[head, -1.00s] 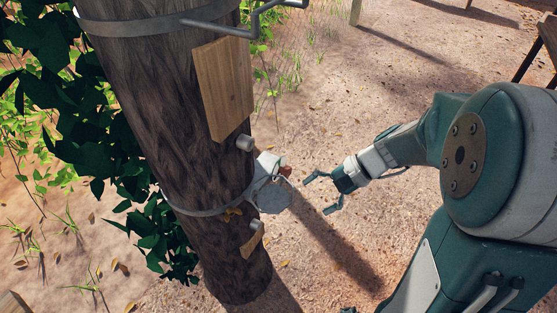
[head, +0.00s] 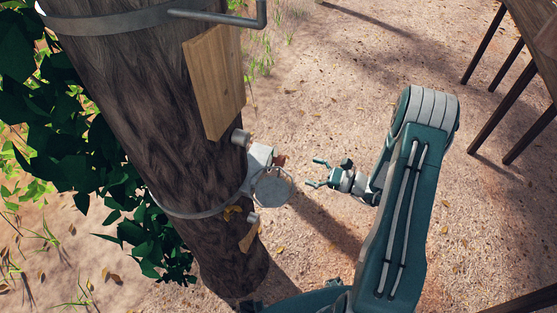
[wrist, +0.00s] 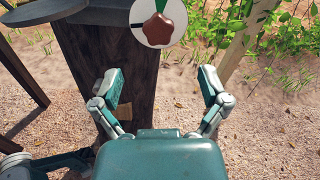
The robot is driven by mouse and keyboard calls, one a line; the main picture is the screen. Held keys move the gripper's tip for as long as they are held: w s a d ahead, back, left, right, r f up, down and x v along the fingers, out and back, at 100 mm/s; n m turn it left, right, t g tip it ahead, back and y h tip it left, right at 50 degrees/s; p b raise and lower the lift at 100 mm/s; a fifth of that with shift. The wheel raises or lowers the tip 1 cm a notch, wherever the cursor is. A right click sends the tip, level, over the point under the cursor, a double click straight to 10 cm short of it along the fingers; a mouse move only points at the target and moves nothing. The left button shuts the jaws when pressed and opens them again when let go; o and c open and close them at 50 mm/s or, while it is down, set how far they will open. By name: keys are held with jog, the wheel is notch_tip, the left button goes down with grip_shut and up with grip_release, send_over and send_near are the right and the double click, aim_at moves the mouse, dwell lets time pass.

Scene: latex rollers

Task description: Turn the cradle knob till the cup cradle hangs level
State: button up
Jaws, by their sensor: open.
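The cup cradle (head: 272,187) is a pale grey ring on a metal strap around the trunk, at its right side in the head view. I cannot tell clearly how it tilts. The cradle knob (head: 280,160) is small and reddish brown, beside the ring. In the wrist view the knob (wrist: 158,29) is lobed, in front of a pale round disc, at the top centre. My gripper (head: 313,172) is open and empty, a short gap to the right of the knob, fingers pointing at it. In the wrist view my gripper (wrist: 161,84) has its fingers spread below the knob.
The dark trunk (head: 170,140) leans at left, with a wooden board (head: 216,83), a metal peg (head: 241,137) and a wooden wedge (head: 249,238) on its right side. A bent metal rod (head: 225,17) juts out above. A wooden table (head: 535,40) stands at right. The ground right of the cradle is clear.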

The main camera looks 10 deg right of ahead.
aim_at(284, 162)
jog(key=x, duration=1)
jog(key=c, duration=1.2)
